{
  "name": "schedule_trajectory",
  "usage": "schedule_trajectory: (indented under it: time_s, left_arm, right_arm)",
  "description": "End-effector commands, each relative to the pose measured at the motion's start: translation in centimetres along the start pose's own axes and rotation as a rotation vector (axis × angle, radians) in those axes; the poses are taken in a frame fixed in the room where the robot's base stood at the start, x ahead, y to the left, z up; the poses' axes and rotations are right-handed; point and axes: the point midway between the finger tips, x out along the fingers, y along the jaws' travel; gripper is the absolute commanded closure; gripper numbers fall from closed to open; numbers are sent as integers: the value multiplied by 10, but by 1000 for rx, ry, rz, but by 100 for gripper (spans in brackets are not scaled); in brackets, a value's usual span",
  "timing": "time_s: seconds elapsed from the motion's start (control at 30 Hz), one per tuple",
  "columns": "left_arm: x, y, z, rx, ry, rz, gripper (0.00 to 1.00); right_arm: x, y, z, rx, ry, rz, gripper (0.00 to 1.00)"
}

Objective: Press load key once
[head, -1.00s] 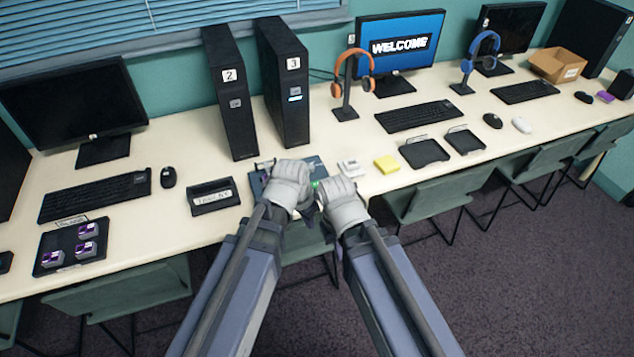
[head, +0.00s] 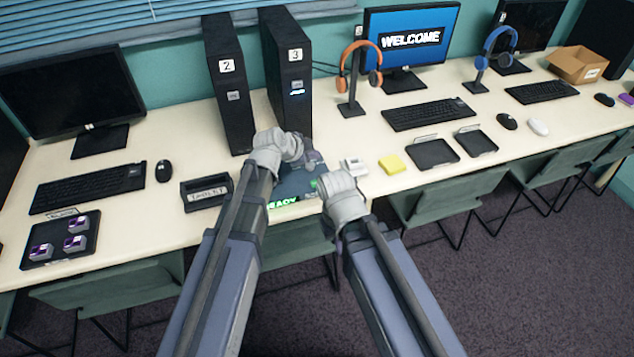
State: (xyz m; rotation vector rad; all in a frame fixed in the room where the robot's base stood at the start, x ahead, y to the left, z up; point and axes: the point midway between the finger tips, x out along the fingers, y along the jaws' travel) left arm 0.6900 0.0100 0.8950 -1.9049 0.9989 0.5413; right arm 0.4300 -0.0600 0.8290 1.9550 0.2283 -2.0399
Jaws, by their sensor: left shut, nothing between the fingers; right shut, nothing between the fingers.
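The dark teal device (head: 290,187) lies on the table in the middle of the head view, between my two arms. Its front edge shows a lit green "READY" display (head: 284,203). A small green spot (head: 313,184) shows on its right side, partly behind my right gripper; I cannot read any key label. My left gripper (head: 290,147) is shut and empty over the back part of the device. My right gripper (head: 342,186) is shut and empty at its right front corner. Both sets of fingertips are mostly hidden, so contact cannot be told.
Black towers 2 (head: 232,90) and 3 (head: 288,75) stand behind the device. A dark labelled tray (head: 206,201) lies left of it. A small white object (head: 353,167) and a yellow pad (head: 390,165) lie right. A tray (head: 40,263) with purple-marked blocks is farther left.

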Motion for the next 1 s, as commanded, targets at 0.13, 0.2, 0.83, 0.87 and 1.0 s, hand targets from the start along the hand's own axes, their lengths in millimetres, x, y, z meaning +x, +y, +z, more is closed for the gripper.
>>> schedule_trajectory:
  time_s: [0.13,0.2,0.83,0.87,1.0]
  left_arm:
    - [1,1,0,0,0,1,100]
    - [2,2,2,0,-1,1,100]
    - [51,38,37,-1,-1,2,100]
    - [54,40,39,-1,-1,2,100]
    - [61,45,44,-1,-1,2,100]
  right_arm:
    - [1,0,0,0,0,0,100]
    - [3,0,0,0,0,0,100]
    - [73,-7,-4,-1,0,0,100]
    - [77,-7,-4,-1,0,0,100]
    - [87,-8,-5,-1,0,0,100]
